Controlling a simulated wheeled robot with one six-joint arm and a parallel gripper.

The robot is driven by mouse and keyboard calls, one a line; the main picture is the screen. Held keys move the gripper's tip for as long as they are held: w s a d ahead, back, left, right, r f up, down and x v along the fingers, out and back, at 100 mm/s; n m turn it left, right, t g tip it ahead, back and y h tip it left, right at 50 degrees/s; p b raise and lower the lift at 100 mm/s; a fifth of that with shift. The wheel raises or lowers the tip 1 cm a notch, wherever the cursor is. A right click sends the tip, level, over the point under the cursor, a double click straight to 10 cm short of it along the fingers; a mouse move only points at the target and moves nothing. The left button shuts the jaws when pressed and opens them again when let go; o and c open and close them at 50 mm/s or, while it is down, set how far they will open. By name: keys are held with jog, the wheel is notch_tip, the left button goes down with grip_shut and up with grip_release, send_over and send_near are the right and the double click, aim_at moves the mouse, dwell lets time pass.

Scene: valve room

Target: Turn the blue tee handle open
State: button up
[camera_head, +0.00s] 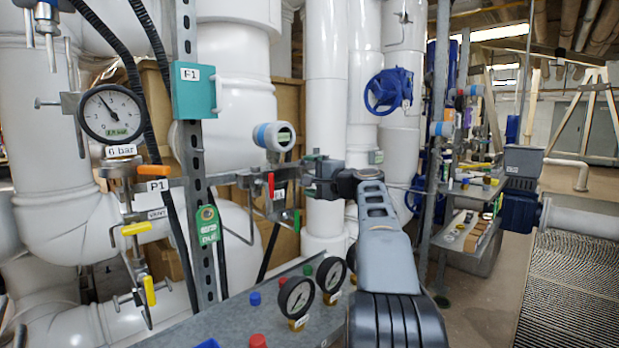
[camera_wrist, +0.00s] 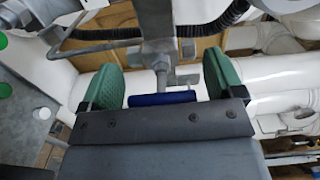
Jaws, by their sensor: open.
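The blue tee handle (camera_wrist: 162,98) is a short dark blue bar in the wrist view, on a grey metal stem. It lies between the two green finger pads of my gripper (camera_wrist: 162,82), close to the dark palm plate. The pads stand open, with a gap at each end of the bar, so nothing is gripped. In the head view my gripper (camera_head: 312,178) is at the right end of the thin horizontal pipe run, right of a red valve handle (camera_head: 271,186). I cannot make out the tee handle in the head view; my gripper probably hides it.
A green valve handle (camera_head: 297,221) hangs just left of my gripper. A steel panel (camera_head: 215,327) with small gauges (camera_head: 297,297) and coloured buttons lies below. A perforated upright post (camera_head: 195,150), a pressure gauge (camera_head: 112,113) and yellow handles (camera_head: 149,290) stand left. Large white pipes (camera_head: 326,90) rise behind.

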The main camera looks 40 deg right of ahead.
jog(key=s+d, duration=0.2)
jog(key=s, duration=1.1)
jog(key=shift+s+d, duration=0.25)
jog(key=shift+s, duration=0.05)
jog(key=shift+a, duration=0.1)
jog(key=w+a+f+n+g+y+p, duration=0.2)
jog(key=a+n+g+p, duration=0.4)
jog(key=a+p, duration=0.9)
jog(key=s+a+f+n+g+h+p, duration=0.3)
jog(key=s+a+n+g+h+p, duration=0.2)
jog(key=s+a+p, duration=0.9)
jog(key=n+g, duration=0.3)
jog(key=n, duration=0.1)
jog(key=shift+a+f+n, duration=0.15)
jog(key=shift+a+n, duration=0.1)
jog(key=shift+n, duration=0.15)
jog(key=shift+w, duration=0.1)
